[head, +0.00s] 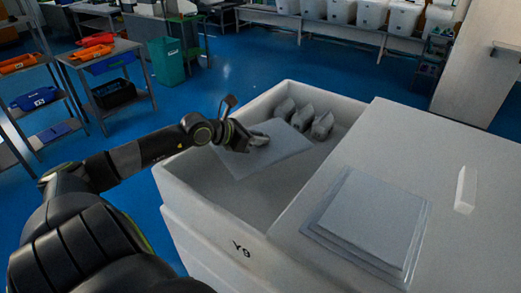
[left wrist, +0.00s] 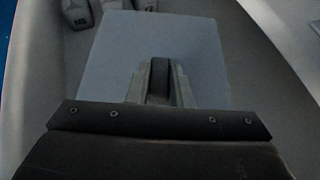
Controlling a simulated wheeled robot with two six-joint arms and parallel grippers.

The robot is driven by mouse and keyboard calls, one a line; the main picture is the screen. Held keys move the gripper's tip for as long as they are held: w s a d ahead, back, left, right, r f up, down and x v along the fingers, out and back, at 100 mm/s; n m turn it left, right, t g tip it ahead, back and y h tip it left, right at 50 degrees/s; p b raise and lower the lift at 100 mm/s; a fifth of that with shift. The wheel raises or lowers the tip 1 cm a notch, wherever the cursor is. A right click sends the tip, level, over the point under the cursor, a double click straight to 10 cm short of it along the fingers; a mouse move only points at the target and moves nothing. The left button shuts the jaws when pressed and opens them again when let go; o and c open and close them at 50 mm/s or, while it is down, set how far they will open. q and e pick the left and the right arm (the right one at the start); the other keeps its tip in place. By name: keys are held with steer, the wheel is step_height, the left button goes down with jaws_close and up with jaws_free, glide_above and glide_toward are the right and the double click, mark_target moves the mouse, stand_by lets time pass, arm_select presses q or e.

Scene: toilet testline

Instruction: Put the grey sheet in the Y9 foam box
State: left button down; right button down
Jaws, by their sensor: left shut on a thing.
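The white foam box (head: 187,196) marked Y9 stands open in the middle of the head view. The grey sheet (head: 285,148) is held over the box's opening, inside its outline; its height above the floor of the box is hard to tell. In the left wrist view the sheet (left wrist: 185,45) spreads out beyond the gripper (left wrist: 159,75). My right gripper is not in view.
Several grey packs (head: 322,125) stand along the box's far side. To the right, a white surface (head: 330,155) carries a stack of flat grey sheets (head: 372,215) and a small white block (head: 466,190). Shelves with coloured bins (head: 110,65) stand at the left.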

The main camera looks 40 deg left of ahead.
mark_target(253, 148)
arm_select(q)
steer(key=shift+f, duration=0.55)
step_height(253, 148, down, 3)
steer(key=shift+p, duration=0.35)
steer(key=shift+f, duration=0.35)
steer(key=shift+f+b, duration=0.45)
steer(key=shift+f, duration=0.25)
steer(key=c, duration=1.3)
jaws_free()
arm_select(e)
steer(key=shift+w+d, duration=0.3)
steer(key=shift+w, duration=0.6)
arm_select(q)
steer(key=shift+r, duration=0.1)
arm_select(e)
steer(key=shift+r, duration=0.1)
